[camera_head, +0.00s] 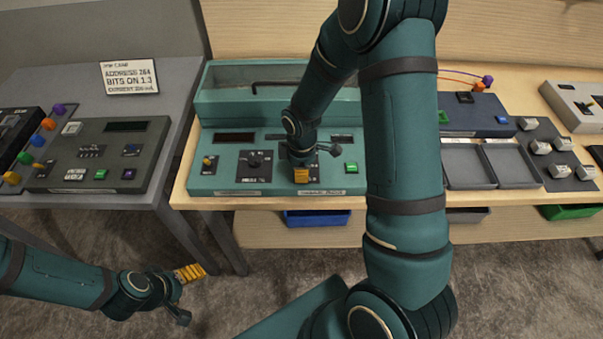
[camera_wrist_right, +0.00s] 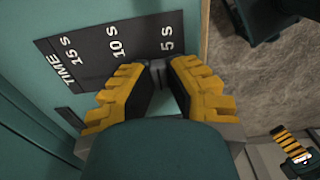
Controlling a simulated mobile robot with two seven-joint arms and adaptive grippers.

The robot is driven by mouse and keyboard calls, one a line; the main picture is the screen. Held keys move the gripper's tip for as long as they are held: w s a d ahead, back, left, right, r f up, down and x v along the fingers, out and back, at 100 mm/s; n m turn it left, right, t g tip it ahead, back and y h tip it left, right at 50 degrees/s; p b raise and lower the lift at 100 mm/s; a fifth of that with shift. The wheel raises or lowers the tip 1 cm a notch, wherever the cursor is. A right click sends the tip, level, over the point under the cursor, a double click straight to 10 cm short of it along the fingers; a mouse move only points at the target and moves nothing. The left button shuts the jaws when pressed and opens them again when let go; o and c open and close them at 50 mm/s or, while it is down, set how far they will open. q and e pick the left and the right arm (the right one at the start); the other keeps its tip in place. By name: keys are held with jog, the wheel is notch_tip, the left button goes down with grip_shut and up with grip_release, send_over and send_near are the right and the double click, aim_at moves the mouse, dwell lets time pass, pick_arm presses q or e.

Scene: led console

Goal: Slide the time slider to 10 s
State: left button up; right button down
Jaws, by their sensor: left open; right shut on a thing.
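The teal console (camera_head: 225,184) stands on the wooden table in the head view, its slider mostly hidden by my right arm. In the right wrist view a dark panel marked TIME (camera_wrist_right: 90,58) reads 15 s, 10 s and 5 s. My right gripper (camera_head: 301,174), also in the wrist view (camera_wrist_right: 158,80), is shut on the small dark slider knob (camera_wrist_right: 157,68). The knob sits close to the 5 s label (camera_wrist_right: 167,40), short of the 10 s label (camera_wrist_right: 118,40). My left gripper (camera_head: 190,272) is open and empty over the floor.
The console also carries a rotary knob (camera_head: 255,160), a green button (camera_head: 351,167) and a clear-covered box (camera_head: 225,95) behind. A grey console (camera_head: 95,155) stands on the left table. Trays (camera_head: 512,163) lie at right.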

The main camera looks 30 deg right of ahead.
jog(key=w+d, duration=0.1)
jog(key=w, duration=0.2)
jog(key=shift+d+f, duration=0.1)
jog(key=shift+d, duration=0.3)
jog(key=shift+s, duration=0.1)
jog(key=c, duration=0.9)
grip_release()
jog(key=shift+c, duration=0.2)
notch_tip(320, 180, up, 12)
